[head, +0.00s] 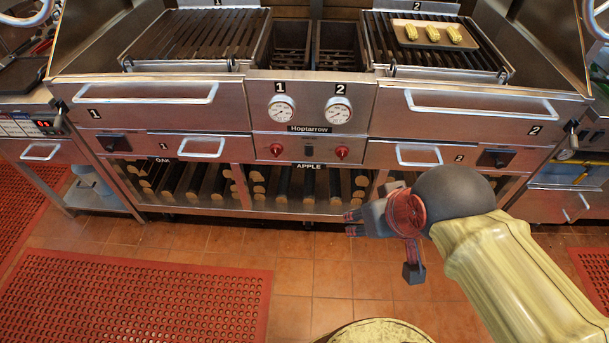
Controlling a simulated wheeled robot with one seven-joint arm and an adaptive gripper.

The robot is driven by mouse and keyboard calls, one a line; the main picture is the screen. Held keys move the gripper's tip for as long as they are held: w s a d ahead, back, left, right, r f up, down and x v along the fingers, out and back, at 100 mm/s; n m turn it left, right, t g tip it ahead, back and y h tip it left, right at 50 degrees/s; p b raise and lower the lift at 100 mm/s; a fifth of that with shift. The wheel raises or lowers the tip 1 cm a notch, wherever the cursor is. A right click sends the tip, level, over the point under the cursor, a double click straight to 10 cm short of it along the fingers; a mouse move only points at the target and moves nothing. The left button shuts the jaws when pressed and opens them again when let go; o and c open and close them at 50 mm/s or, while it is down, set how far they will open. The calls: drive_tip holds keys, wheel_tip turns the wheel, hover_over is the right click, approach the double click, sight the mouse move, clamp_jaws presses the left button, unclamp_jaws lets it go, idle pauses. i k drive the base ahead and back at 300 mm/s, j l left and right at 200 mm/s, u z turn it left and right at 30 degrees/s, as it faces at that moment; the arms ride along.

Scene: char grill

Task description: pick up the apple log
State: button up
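Apple logs (283,186) lie on the low shelf under the grill, below the "APPLE" label. Several are stacked there, dark-barked with pale cut ends facing me. My gripper (350,223) is in front of the grill's lower right part, to the right of and a little below the apple logs in the picture. Its fingers point left and look apart, with nothing between them. The logs at the right end of the apple section are close to the gripper in the picture; the distance in depth is hard to tell.
Oak logs (188,183) fill the shelf section on the left. The grill (315,125) has drawers and knobs above the shelf. A tray (400,40) with corn sits on the right grate. A red mat (170,300) covers the floor at left; bare tiles (310,270) lie in the middle.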

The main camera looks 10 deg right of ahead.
sight(283, 193)
drive_tip(key=i+j+z, duration=0.15)
drive_tip(key=j, duration=0.4)
drive_tip(key=j+z, duration=0.2)
drive_tip(key=j, duration=0.35)
drive_tip(key=i+j+z, duration=0.15)
drive_tip(key=j, duration=0.45)
